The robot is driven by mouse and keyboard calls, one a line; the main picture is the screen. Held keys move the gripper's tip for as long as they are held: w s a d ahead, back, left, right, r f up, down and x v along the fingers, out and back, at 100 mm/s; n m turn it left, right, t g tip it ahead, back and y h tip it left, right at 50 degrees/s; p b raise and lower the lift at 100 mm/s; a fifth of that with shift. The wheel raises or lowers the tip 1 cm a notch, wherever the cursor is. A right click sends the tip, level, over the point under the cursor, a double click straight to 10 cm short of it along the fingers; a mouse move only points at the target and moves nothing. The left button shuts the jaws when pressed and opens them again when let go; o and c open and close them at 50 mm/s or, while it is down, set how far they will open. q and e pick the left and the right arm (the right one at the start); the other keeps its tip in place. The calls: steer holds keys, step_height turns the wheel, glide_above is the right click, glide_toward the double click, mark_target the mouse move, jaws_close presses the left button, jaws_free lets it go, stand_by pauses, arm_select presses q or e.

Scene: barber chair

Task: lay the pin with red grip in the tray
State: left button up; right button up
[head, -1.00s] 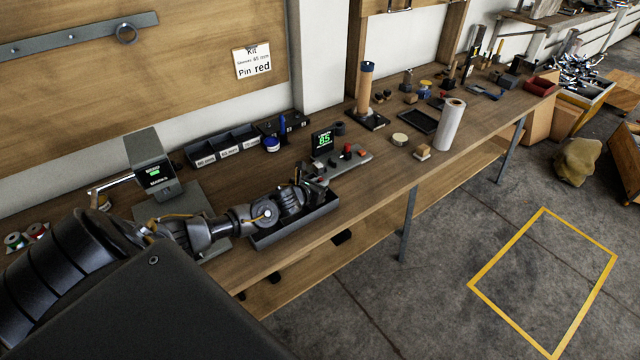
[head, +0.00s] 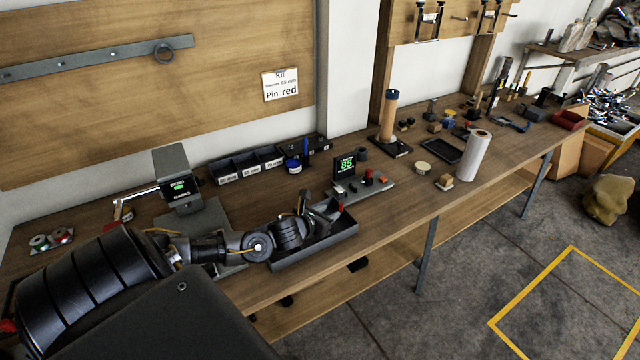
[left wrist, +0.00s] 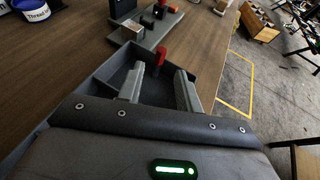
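The pin with red grip (left wrist: 160,56) is at the far end of the dark tray in the left wrist view, its dark shaft pointing down between my fingertips. Its red grip also shows in the head view (head: 341,206). The tray (head: 318,250) lies along the bench's front edge; its wall shows in the left wrist view (left wrist: 205,98). My left gripper (left wrist: 160,72) is over the tray with its fingers apart, a gap showing on both sides of the pin. I cannot tell whether the pin touches the tray floor. My right gripper is not in view.
A grey fixture (head: 372,190) with a red knob and an "85" display (head: 345,165) stands behind the tray. A paper roll (head: 474,155) stands right.

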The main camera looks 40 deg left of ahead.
arm_select(q)
steer(key=shift+v, duration=2.15)
